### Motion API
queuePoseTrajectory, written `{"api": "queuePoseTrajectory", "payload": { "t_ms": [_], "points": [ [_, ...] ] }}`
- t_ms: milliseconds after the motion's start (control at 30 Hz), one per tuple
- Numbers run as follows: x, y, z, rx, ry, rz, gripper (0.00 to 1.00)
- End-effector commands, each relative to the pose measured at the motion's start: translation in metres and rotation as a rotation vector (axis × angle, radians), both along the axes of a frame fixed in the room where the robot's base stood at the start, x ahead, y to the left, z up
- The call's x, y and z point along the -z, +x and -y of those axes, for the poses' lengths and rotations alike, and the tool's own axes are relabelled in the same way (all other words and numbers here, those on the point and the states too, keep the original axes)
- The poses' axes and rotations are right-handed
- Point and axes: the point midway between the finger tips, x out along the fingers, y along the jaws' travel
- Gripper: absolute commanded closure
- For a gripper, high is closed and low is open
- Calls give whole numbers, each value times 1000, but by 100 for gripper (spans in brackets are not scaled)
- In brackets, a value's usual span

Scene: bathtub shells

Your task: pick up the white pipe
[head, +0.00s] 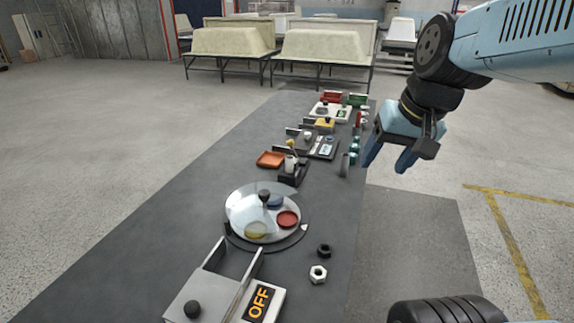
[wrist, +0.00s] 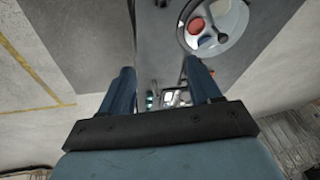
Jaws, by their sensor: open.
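I cannot clearly make out the white pipe. A small white upright piece (head: 290,164) stands on a dark block in the middle of the table in the head view, but I cannot tell whether it is a pipe. My gripper (head: 388,157) is open and empty, raised in the air at the table's right side. In the wrist view the two blue fingers of my gripper (wrist: 159,75) stand apart with nothing between them but distant table items.
The long dark table (head: 130,240) holds a round dish with a clear cover (head: 240,212), an orange tray (head: 271,159), hex nuts (head: 318,274), an OFF-labelled box (head: 260,303) and teal cylinders (head: 354,158). Pale tub shells (head: 322,47) stand behind. The table's left part is bare.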

Motion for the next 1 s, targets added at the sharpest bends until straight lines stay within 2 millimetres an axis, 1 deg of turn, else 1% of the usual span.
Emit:
{"api": "queuePoseTrajectory", "payload": {
  "t_ms": [33, 100, 367, 500, 667, 800, 1000],
  "points": [
    [7, 8, -6, 20, 44, -49, 37],
    [14, 18, -17, 49, 113, -108, 37],
    [41, 58, -53, 172, 369, -323, 37],
    [54, 83, -71, 244, 508, -432, 37],
    [69, 114, -87, 338, 671, -548, 37],
    [83, 144, -97, 428, 816, -642, 37],
    [108, 189, -106, 565, 1025, -763, 37]
  ]
}}
